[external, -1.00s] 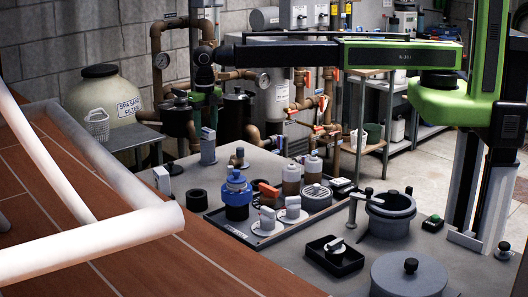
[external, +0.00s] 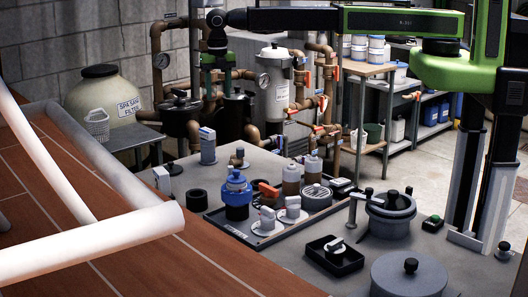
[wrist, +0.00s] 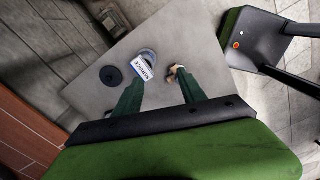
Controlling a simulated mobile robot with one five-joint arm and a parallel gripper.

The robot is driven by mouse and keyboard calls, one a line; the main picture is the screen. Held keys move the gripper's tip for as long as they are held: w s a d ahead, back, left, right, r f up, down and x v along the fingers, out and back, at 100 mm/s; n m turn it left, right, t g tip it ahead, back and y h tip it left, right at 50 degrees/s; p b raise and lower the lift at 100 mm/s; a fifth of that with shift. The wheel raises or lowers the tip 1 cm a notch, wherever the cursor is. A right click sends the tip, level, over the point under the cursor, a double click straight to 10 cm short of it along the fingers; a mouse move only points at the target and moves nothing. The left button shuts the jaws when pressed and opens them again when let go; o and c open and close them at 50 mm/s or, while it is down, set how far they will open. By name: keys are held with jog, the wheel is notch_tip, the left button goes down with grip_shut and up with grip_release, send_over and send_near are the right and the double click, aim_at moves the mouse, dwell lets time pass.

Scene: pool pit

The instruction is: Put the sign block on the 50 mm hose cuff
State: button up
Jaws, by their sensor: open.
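The sign block (external: 208,146) stands upright on the grey deck, grey with a blue edge, near the back corner. In the wrist view it shows a white label reading "SERVICE" (wrist: 146,66), between and beyond my fingertips. My gripper (external: 216,92) hangs above the block, clear of it; its two green fingers are apart and empty in the wrist view (wrist: 160,88). A short black ring (external: 196,199) lies on the deck in front of the block and looks like the 50 mm hose cuff. No size mark is readable on it.
A dark tray (external: 262,236) holds a blue valve (external: 236,194), bottles and small fittings right of the ring. A small knobbed fitting (external: 238,159) stands right of the block. A white box (external: 162,179) is at the deck's left edge. Pipes and canisters stand behind.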

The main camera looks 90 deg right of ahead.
jog(key=s+d+m, duration=0.4)
jog(key=s+m, duration=0.3)
jog(key=s, duration=0.1)
jog(key=s+d+m, duration=0.3)
jog(key=s+m, duration=0.5)
jog(key=s, duration=0.1)
jog(key=s+d+m, duration=0.4)
jog(key=s+m, duration=0.3)
jog(key=s, duration=0.1)
jog(key=shift+s+d+m, duration=0.3)
jog(key=shift+s+m, duration=0.1)
notch_tip(320, 180, down, 14)
jog(key=b, duration=1.4)
jog(key=shift+f, duration=0.15)
